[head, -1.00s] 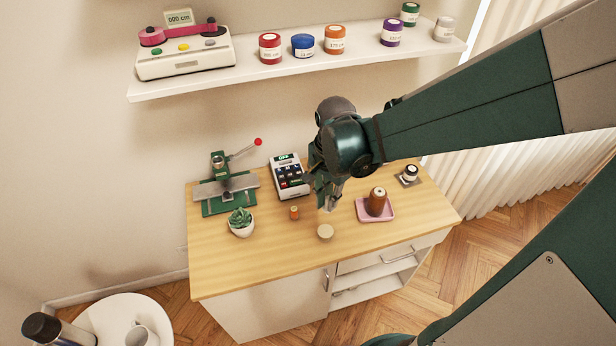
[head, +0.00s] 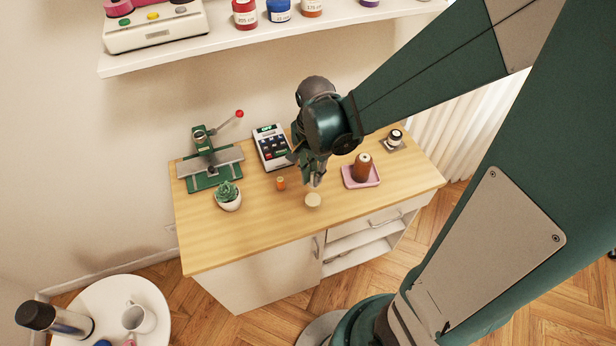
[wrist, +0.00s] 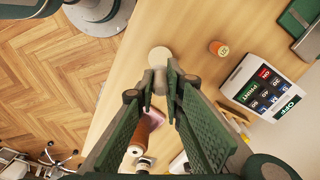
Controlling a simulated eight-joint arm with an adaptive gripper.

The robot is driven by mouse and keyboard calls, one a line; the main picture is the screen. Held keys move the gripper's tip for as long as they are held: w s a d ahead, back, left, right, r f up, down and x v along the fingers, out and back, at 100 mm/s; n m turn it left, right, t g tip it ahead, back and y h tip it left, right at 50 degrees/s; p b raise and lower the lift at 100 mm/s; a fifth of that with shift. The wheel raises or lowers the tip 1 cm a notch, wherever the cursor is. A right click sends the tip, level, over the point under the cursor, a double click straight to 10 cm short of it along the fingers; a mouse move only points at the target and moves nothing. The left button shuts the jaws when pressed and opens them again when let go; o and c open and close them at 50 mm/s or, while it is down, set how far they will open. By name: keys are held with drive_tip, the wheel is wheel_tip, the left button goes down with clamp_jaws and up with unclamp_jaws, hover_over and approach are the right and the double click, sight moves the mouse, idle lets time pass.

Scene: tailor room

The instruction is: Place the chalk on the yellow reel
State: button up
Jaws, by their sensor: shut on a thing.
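My gripper (head: 313,180) is shut on a small pale piece, which looks like the chalk (wrist: 160,80). The fingers hide most of it. It points down over the front middle of the table. A round, pale cream-yellow piece (head: 313,200), which looks like the yellow reel, stands on the tabletop just in front of the fingertips. In the wrist view this pale reel (wrist: 161,56) shows just beyond the tips. I cannot tell whether the chalk touches it. My gripper also shows in the wrist view (wrist: 160,72).
A small orange spool (head: 281,183) stands left of the gripper, with a keypad device (head: 272,148) behind. A potted succulent (head: 228,197) and green press (head: 208,165) are left. The front left tabletop is clear.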

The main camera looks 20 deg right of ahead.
drive_tip(key=shift+f, duration=1.75)
drive_tip(key=shift+f+b, duration=0.1)
drive_tip(key=shift+b, duration=0.2)
drive_tip(key=shift+f+b, duration=0.4)
drive_tip(key=shift+f, duration=1.55)
drive_tip(key=shift+f, duration=0.15)
drive_tip(key=o, duration=0.7)
drive_tip(key=shift+r+p, duration=1.15)
drive_tip(key=shift+r, duration=5)
